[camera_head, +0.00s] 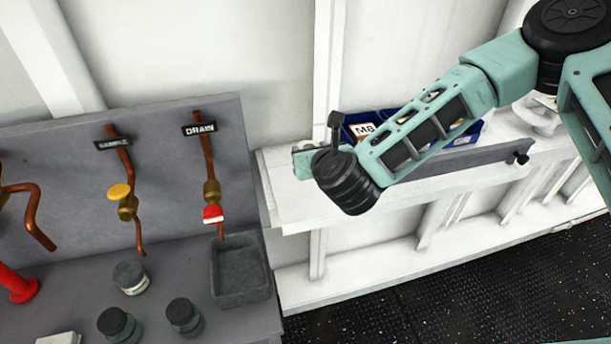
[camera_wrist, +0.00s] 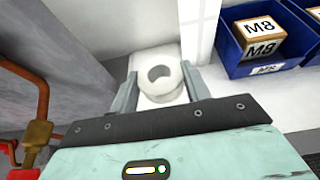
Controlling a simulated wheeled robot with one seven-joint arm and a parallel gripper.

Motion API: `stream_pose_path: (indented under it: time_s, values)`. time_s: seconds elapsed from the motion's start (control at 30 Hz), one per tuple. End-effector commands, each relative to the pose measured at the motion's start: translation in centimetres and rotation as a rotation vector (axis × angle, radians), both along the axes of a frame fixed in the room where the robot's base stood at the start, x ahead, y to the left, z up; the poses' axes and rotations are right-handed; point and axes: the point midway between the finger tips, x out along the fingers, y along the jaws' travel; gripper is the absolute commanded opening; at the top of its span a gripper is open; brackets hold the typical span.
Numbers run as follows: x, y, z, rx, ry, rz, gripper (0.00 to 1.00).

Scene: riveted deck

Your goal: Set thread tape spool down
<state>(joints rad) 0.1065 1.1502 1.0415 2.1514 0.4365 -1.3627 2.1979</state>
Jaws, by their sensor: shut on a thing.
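The thread tape spool (camera_wrist: 158,92) is a white ring-shaped roll between the two fingers of my gripper (camera_wrist: 158,88) in the wrist view. My gripper is shut on it. A pale surface lies beyond and around the spool, but I cannot tell whether the spool touches it. In the head view my gripper is mostly hidden behind my dark wrist joint, above the left end of the white shelf (camera_head: 290,207). The spool is hidden there.
Blue bins (camera_wrist: 268,40) with an M8 box (camera_wrist: 258,38) stand right of the gripper. A grey bench at left carries copper pipes, a yellow valve (camera_head: 119,191), a red valve (camera_head: 213,213), a grey basin (camera_head: 240,275) and several dark-lidded jars (camera_head: 130,277).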

Motion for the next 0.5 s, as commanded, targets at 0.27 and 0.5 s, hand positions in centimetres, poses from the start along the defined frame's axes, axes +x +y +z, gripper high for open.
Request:
stream_pose_path:
  time_s: [0.27,0.5]
  values:
    - [-0.1,0.1,-4.6,-0.002,0.005,0.001,0.25]
    - [-0.1,0.0,-6.6,-0.002,0.003,0.0,0.25]
